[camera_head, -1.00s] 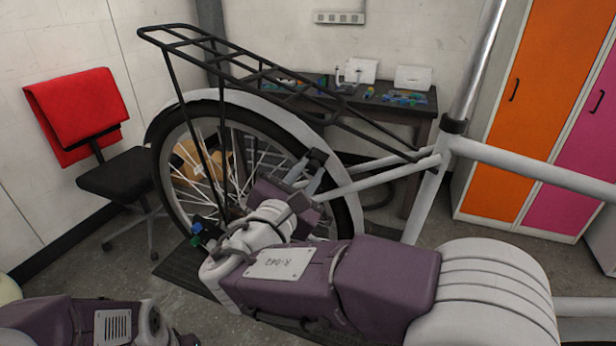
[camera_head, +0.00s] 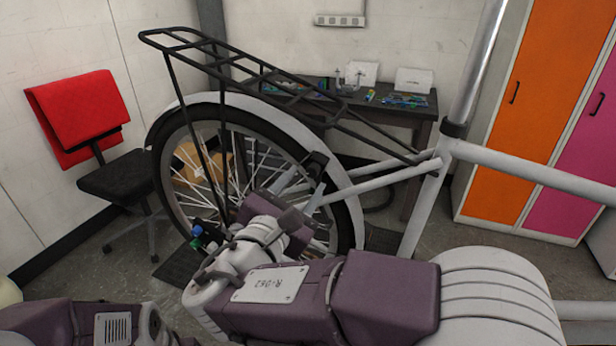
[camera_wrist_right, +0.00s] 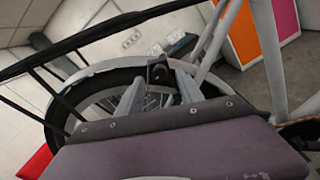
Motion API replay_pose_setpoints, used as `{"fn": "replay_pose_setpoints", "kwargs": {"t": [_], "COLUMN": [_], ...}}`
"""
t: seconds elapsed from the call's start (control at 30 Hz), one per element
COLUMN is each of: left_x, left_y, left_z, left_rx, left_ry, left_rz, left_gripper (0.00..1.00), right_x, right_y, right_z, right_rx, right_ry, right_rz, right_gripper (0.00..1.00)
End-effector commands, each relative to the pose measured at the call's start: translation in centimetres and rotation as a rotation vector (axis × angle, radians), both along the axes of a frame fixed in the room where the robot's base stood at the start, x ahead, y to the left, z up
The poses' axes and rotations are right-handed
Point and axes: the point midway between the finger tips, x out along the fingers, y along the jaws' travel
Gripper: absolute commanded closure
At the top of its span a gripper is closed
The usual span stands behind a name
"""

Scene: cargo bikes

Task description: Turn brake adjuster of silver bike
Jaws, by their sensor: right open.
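The silver bike (camera_head: 540,174) stands across the view, its rear wheel (camera_head: 172,192) on the left. A small black brake part (camera_head: 317,160), where the adjuster seems to be, sits at the frame stays by the rear rim; the adjuster itself is too small to make out. My right gripper (camera_head: 303,182) is open just below and in front of this part. In the right wrist view the black brake part (camera_wrist_right: 157,73) shows between the tips of my open right gripper (camera_wrist_right: 160,79), with no clear contact. My left arm shows at the bottom left, but its gripper does not.
A black rear rack (camera_head: 262,80) extends above the wheel. A dark workbench (camera_head: 400,112) with small items stands behind. A chair with a red cloth (camera_head: 78,112) is at the left, and orange and pink lockers (camera_head: 520,110) are at the right.

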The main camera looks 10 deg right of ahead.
Motion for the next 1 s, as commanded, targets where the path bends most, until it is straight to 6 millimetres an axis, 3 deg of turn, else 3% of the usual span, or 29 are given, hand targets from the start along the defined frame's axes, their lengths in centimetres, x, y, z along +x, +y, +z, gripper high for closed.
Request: {"fn": "replay_pose_setpoints", "kwargs": {"t": [0.13, 0.3, 0.7, 0.77, 0.83, 0.93, 1.0], "left_x": [0.0, 0.0, 0.0, 0.0, 0.0, 0.0, 0.0], "left_y": [0.0, 0.0, 0.0, 0.0, 0.0, 0.0, 0.0], "left_z": [0.4, 0.5, 0.5, 0.5, 0.5, 0.5, 0.5], "left_rx": [0.0, 0.0, 0.0, 0.0, 0.0, 0.0, 0.0], "left_ry": [0.0, 0.0, 0.0, 0.0, 0.0, 0.0, 0.0], "left_rz": [0.0, 0.0, 0.0, 0.0, 0.0, 0.0, 0.0], "left_gripper": [0.64, 0.64, 0.64, 0.64, 0.64, 0.64, 0.64], "right_x": [-2.7, -4.7, -4.8, -4.4, -4.1, -5.7, -8.0], "right_y": [2.0, 3.2, 2.9, 1.5, -1.3, -6.0, -8.2], "right_z": [0.1, 0.1, -0.7, -2.7, -6.7, -14.5, -19.6], "right_rx": [-0.001, -0.001, 0.011, 0.047, 0.137, 0.373, 0.582], "right_ry": [0.0, 0.0, 0.022, 0.074, 0.178, 0.343, 0.417], "right_rz": [0.006, 0.003, -0.014, -0.05, -0.132, -0.322, -0.483], "right_gripper": [0.56, 0.56, 0.56, 0.56, 0.56, 0.56, 0.56]}}
